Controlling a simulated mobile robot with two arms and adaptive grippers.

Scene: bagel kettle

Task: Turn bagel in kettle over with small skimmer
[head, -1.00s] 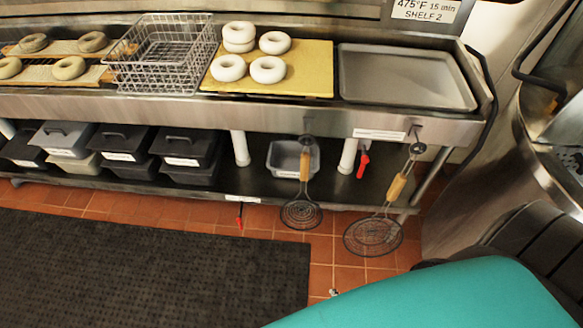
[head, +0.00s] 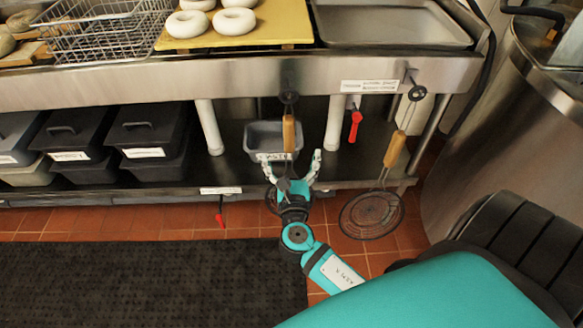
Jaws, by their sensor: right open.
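Two skimmers with wooden handles hang from hooks on the front of the steel counter. The small skimmer (head: 289,132) hangs on the left, its lower part mostly hidden behind my right gripper. The larger skimmer (head: 393,152) hangs to the right, with its round wire head (head: 371,214) low over the floor. My right gripper (head: 293,170) is open, fingers pointing up, with the small skimmer's lower handle showing between them. I cannot tell whether they touch it. The kettle (head: 520,130) may be the large steel vessel at the right; its inside is not visible. My left gripper is not in view.
Several white bagels (head: 233,21) lie on a yellow board (head: 285,30) on the counter, beside a wire basket (head: 105,28) and an empty metal tray (head: 393,32). A grey bin (head: 262,139) and black bins stand on the shelf below. A dark mat (head: 150,282) covers the floor.

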